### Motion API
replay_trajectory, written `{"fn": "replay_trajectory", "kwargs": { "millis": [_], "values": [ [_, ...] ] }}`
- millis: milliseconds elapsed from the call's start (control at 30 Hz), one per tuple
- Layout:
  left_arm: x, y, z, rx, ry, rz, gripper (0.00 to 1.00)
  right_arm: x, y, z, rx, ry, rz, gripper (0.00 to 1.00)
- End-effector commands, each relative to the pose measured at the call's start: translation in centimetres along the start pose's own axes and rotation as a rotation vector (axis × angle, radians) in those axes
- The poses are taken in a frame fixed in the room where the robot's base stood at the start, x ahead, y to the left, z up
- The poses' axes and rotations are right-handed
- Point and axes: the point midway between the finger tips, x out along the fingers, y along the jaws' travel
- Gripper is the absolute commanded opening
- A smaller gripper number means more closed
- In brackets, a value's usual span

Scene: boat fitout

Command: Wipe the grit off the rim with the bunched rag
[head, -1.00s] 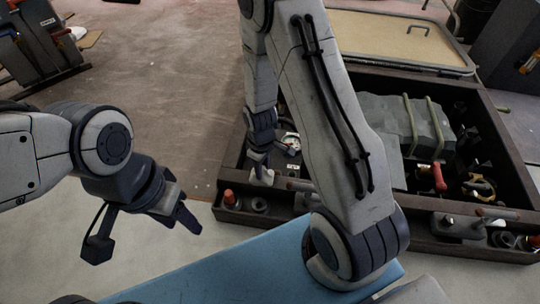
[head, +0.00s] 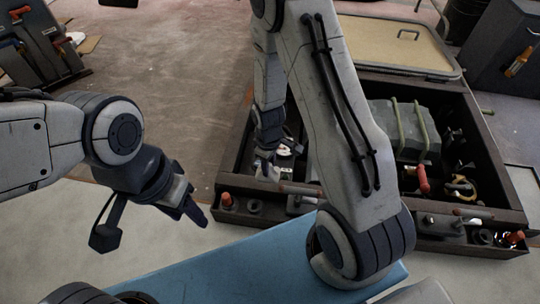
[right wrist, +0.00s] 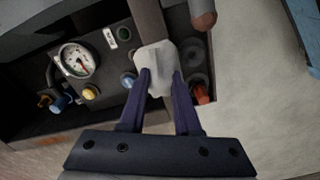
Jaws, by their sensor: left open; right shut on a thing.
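The bunched rag (head: 268,170) is a small pale grey lump at the left end of the open dark box, just inside its front ledge. It also shows in the right wrist view (right wrist: 157,62). My right gripper (right wrist: 161,77) is shut on it, with a finger on each side. The box's dark rim (head: 275,214) runs along the front. I cannot tell whether the rag touches it, and I cannot make out any grit. My left gripper (head: 190,207) is open and empty, left of the box over the pale floor.
A round gauge (right wrist: 75,62) and several coloured knobs stand beside the rag. An orange knob (head: 227,200) stands on the front ledge. A red-handled part (head: 422,178) and a grey block (head: 385,125) lie farther right. My right arm hides part of the box.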

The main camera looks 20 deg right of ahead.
Motion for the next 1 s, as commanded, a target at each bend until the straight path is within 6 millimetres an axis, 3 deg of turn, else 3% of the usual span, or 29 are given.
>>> {"fn": "replay_trajectory", "kwargs": {
  "millis": [33,233,867,1000],
  "values": [
    [-1.0,0.1,-0.1,0.0,0.0,0.0,0.5,-0.9,0.0,-0.1,-0.001,0.0,0.0,0.0],
    [-2.4,0.2,-0.1,0.0,0.0,0.0,0.5,-2.4,-0.2,-0.2,-0.004,0.0,0.0,0.0],
    [-2.5,0.2,-0.1,0.0,0.0,0.0,0.5,-2.4,-0.2,-0.3,-0.008,0.0,0.0,0.0],
    [-2.9,0.2,-0.1,0.0,0.0,0.0,0.5,-2.6,-0.4,-0.8,-0.103,0.0,0.0,0.0]
  ]
}}
